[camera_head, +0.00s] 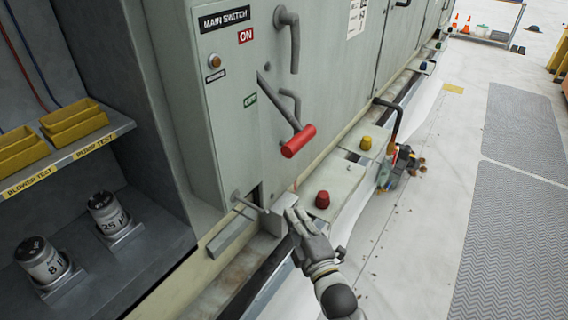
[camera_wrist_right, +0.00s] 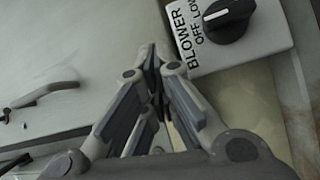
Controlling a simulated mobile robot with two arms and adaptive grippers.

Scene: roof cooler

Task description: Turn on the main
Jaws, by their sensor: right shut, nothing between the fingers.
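The main switch panel (camera_head: 215,120) is a grey-green cabinet face with a "MAIN SWITCH" label at its top. A red "ON" label (camera_head: 246,36) sits high on it and a small green label (camera_head: 250,100) sits lower. The switch lever (camera_head: 279,103) slants down to the right and ends in a red handle (camera_head: 298,141), below the ON label and near the green label's height. My right gripper (camera_head: 292,213) is below the red handle, apart from it. Its fingers are together and empty, also in the wrist view (camera_wrist_right: 151,58). My left gripper is not in view.
A white box (camera_wrist_right: 240,35) marked "BLOWER" with a black knob (camera_wrist_right: 228,18) is close to the fingers in the wrist view. Red (camera_head: 322,200) and yellow (camera_head: 366,143) knobs line the low ledge. Yellow bins (camera_head: 75,121) sit on the left shelf. Floor at right is mostly clear.

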